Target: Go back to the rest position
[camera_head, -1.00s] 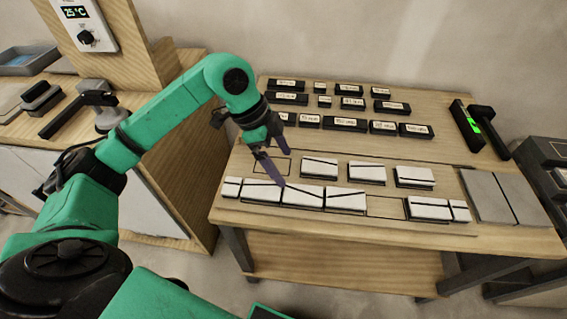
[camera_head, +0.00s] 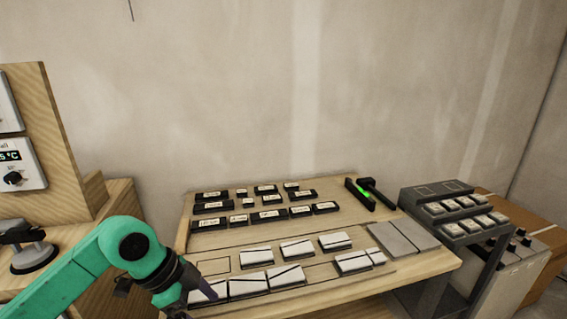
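My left gripper (camera_head: 196,299) is at the lower left of the head view, over the front left corner of the work table (camera_head: 430,266). Its fingers appear spread, with no tile seen between them. It hides the left end of the front tile row. White tiles with dark lines lie in that row, such as this tile (camera_head: 248,285) and this one (camera_head: 352,262). A second row behind holds more tiles, including a middle tile (camera_head: 297,248). My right gripper is not in view.
Several labelled black blocks (camera_head: 268,215) stand at the table's back. A level with a green light (camera_head: 361,193) and a black tool (camera_head: 379,192) lie at the back right. Two grey plates (camera_head: 405,236) lie at the right. A dark rack (camera_head: 452,213) stands beyond.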

